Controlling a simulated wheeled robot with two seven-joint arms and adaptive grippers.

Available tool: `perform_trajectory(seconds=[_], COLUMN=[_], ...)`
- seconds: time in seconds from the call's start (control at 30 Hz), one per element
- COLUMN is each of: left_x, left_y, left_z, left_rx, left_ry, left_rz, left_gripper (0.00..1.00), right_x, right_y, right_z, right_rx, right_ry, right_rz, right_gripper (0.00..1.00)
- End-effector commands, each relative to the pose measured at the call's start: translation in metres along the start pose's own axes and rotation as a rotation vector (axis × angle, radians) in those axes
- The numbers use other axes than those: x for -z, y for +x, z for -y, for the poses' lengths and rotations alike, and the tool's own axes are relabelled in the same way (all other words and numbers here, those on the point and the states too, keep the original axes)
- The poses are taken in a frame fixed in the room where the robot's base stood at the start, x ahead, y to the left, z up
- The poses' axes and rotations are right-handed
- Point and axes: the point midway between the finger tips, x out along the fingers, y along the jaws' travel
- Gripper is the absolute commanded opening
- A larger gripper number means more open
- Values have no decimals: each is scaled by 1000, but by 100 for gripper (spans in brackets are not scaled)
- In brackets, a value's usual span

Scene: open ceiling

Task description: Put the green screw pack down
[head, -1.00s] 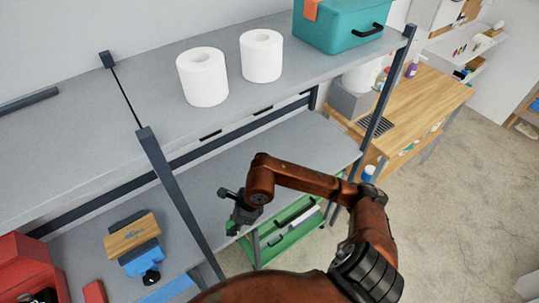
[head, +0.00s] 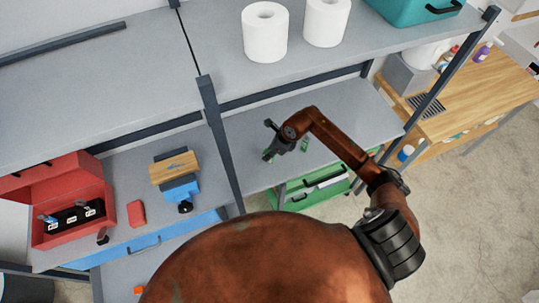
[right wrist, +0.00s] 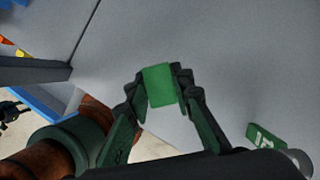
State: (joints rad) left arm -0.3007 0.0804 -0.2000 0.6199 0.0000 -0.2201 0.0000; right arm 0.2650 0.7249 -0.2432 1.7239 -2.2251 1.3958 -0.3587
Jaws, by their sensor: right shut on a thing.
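My right gripper (head: 272,142) reaches over the grey middle shelf (head: 255,185), to the right of the dark upright post. In the right wrist view my right gripper (right wrist: 160,92) is shut on a green screw pack (right wrist: 159,85), held between its fingertips. In the head view the held pack (head: 268,155) is small and partly hidden by the fingers. I cannot tell whether it touches the shelf. A second green pack (right wrist: 266,137) with a white mark lies apart on the shelf; it also shows in the head view (head: 304,145). My left gripper is not in view.
A dark post (head: 220,145) stands left of my right gripper. The upper shelf (head: 150,70) carries white rolls (head: 265,32) and a teal box (head: 410,8). A red toolbox (head: 75,215) sits at left. The shelf around the gripper is largely clear.

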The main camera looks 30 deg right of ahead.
Motion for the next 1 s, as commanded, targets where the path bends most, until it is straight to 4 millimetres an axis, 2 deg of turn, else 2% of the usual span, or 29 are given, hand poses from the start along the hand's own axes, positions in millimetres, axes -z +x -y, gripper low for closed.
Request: perform_trajectory(seconds=[0.17, 0.4, 0.77, 0.8, 1.0], left_x=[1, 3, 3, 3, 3], left_y=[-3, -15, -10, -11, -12], left_z=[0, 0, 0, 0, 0], left_rx=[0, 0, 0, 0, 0], left_ry=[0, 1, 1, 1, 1], left_rz=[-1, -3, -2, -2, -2], left_gripper=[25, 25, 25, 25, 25], right_x=[2, 12, 14, 14, 14], right_y=[11, 36, 41, 41, 40], right_z=[8, 8, 9, 8, 8], right_rx=[-1, -1, 1, 1, 1], right_ry=[2, 1, -1, -1, -1], right_rz=[1, 1, 1, 0, 1], right_gripper=[0, 0, 0, 23, 37])
